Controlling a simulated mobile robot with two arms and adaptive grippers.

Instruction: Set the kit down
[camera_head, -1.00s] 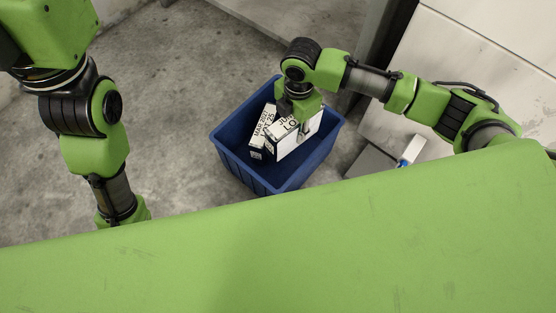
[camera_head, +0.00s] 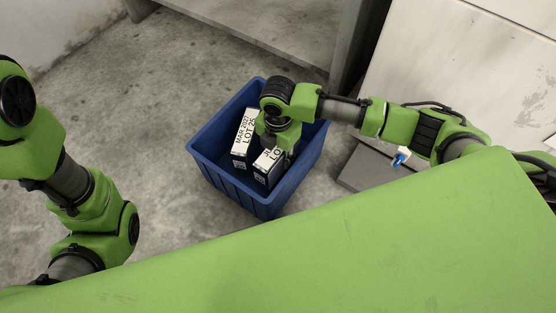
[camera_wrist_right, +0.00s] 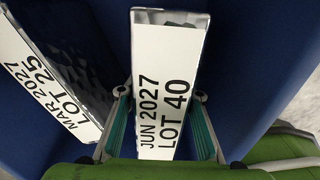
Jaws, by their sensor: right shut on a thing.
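The kit is a white box marked JUN 2027 LOT 40 (camera_head: 268,168); it also fills the middle of the right wrist view (camera_wrist_right: 170,60). My right gripper (camera_wrist_right: 162,95) is shut on this box, one finger on each side. In the head view the right gripper hangs inside the blue bin (camera_head: 222,178), and my wrist covers part of the box. The box stands low in the bin; whether it touches the floor of the bin is hidden. My left gripper is out of sight; only left arm links show.
A second white box, marked MAR 2027 LOT 25 (camera_head: 241,138), leans in the bin on the left of the kit; it also shows in the right wrist view (camera_wrist_right: 45,80). Concrete floor is clear on the left.

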